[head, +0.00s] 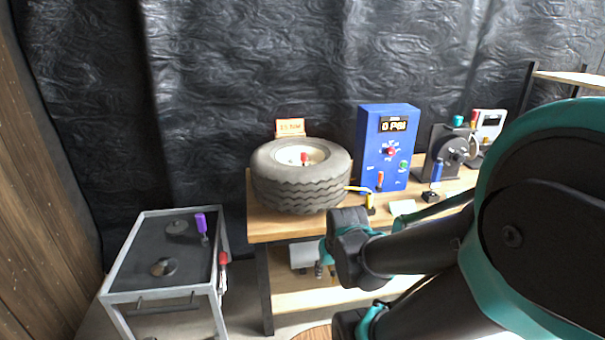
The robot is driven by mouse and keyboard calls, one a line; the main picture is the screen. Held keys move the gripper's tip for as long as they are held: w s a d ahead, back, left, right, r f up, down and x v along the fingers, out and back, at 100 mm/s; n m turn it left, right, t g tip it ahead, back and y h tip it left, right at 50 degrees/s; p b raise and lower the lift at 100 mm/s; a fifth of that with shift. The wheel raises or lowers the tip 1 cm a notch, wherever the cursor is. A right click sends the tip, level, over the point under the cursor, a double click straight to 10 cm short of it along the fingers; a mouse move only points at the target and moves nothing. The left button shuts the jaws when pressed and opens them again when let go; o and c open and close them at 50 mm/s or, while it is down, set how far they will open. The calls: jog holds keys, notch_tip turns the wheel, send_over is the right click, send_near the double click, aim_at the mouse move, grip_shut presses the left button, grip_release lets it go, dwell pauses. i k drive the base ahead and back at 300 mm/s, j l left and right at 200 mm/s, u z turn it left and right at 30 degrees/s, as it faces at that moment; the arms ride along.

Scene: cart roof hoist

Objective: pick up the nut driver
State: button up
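No tool is clearly readable as the nut driver at this size. A purple-handled tool (202,224) stands upright at the right side of the grey cart (131,258) top. A blue-handled tool (436,174) stands upright in a small black block (430,197) on the workbench (262,229). I cannot tell which of these, if either, is the nut driver. My gripper (325,271) hangs small and dark below my wrist in front of the bench, apart from both tools and largely hidden by my arm. Whether its fingers are open is unclear.
A tire (302,187) lies on the bench beside a blue gauge box (397,130). A yellow-handled item (370,203) and a white block (402,207) are near the front edge. A red-handled item (223,261) is at the cart's right side. Floor shows between cart and bench.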

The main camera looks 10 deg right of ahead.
aim_at(199, 218)
jog(key=i+j+u, duration=0.3)
jog(key=i, duration=0.15)
jog(key=i+j+u, duration=0.3)
jog(key=i, duration=0.2)
jog(key=l, duration=0.05)
